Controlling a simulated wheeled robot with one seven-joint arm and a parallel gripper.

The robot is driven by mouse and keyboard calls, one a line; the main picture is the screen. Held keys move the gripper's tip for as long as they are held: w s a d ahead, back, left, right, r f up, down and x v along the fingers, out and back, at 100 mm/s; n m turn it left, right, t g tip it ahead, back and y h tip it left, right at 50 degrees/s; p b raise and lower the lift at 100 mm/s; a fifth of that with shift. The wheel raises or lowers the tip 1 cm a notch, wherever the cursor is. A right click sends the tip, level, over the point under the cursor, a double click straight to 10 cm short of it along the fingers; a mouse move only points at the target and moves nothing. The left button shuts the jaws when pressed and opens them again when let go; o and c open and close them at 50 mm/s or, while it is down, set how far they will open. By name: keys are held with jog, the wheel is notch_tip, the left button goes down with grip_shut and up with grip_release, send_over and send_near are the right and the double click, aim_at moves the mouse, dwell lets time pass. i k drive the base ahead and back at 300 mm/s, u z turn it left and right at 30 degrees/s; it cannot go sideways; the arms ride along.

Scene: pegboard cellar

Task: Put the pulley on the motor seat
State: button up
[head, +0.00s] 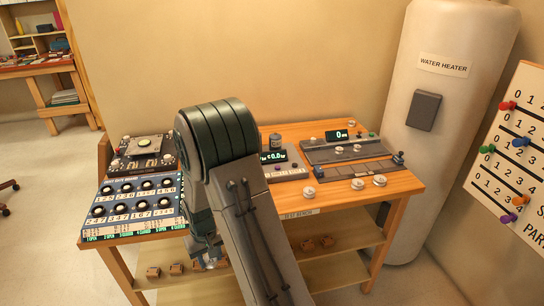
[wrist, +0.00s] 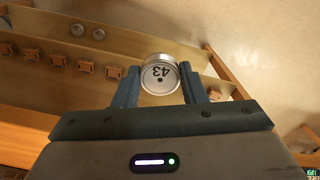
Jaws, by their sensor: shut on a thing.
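A round silver pulley (wrist: 160,78) marked 43 sits between the two fingers of my gripper (wrist: 163,88) in the wrist view. The fingers press on its sides and its flat face shows to the camera. In the head view my gripper (head: 208,252) hangs low at the front edge of the workbench, left of centre, partly hidden by my own arm. I cannot tell for sure which fitting on the bench is the motor seat; my arm covers part of the bench top.
The wooden bench (head: 405,188) carries a blue knob panel (head: 140,205), a black dial unit (head: 145,150), a grey rail plate (head: 345,150) and several small silver discs (head: 358,184). Small orange blocks (head: 308,245) sit on the lower shelf. A water heater (head: 455,110) stands behind right.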

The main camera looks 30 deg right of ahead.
aim_at(320, 155)
jog(key=u, duration=1.6)
jog(key=k, duration=1.2)
jog(key=z, duration=2.3)
jog(key=i, duration=0.4)
jog(key=u, duration=0.1)
